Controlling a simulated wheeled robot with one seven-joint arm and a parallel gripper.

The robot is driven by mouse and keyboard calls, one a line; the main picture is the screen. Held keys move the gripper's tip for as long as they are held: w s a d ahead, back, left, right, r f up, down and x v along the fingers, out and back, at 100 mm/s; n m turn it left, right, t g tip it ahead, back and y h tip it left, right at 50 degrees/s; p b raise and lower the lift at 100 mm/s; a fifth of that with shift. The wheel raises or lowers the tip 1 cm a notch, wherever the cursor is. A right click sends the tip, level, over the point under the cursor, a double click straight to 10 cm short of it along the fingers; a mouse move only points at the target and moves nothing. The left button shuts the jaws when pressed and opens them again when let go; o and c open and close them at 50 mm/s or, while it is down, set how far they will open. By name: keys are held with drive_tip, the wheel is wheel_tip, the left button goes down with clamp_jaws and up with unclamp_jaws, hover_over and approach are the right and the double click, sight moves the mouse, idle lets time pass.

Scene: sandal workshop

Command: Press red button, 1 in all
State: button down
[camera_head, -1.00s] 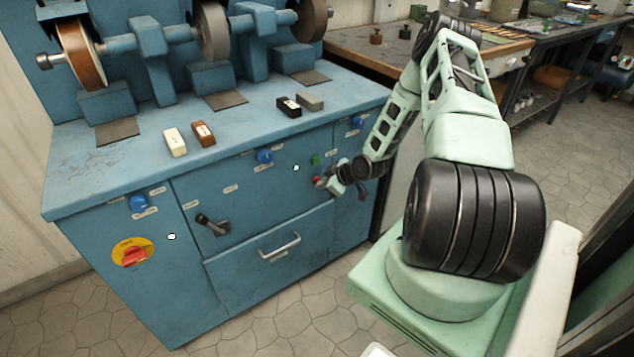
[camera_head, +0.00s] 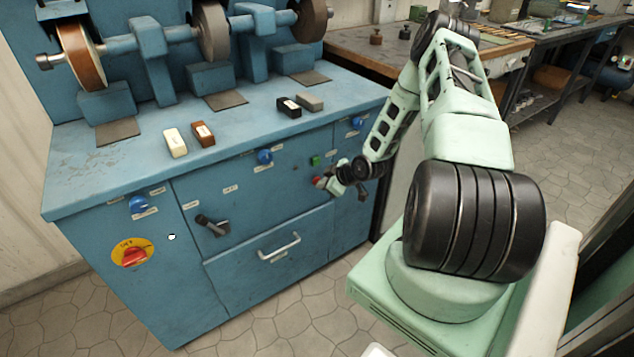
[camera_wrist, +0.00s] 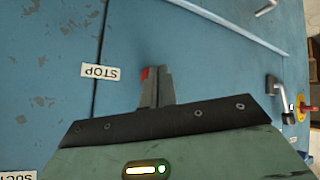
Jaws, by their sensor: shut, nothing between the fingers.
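The red button (camera_head: 316,181) is on the front panel of the blue grinding machine (camera_head: 265,225), below a green button (camera_head: 315,160). My gripper (camera_head: 322,184) is right at the red button, its fingers shut and empty. In the wrist view the shut fingers (camera_wrist: 156,72) point at the panel, and a sliver of the red button (camera_wrist: 145,74) shows beside their tips; the rest is hidden behind them. The fingertips appear to touch the button. A STOP label (camera_wrist: 100,71) is next to it.
A red rotary switch on a yellow plate (camera_head: 132,252), a black lever (camera_head: 212,225) and a drawer handle (camera_head: 279,247) stand out from the front. Small blocks (camera_head: 175,143) lie on the machine top. A workbench (camera_head: 400,50) stands behind my arm.

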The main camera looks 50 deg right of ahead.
drive_tip(key=shift+s+a, duration=0.15)
drive_tip(key=shift+s, duration=0.4)
drive_tip(key=s, duration=0.2)
drive_tip(key=s+a+p, duration=0.1)
drive_tip(key=s, duration=0.2)
idle(1.0)
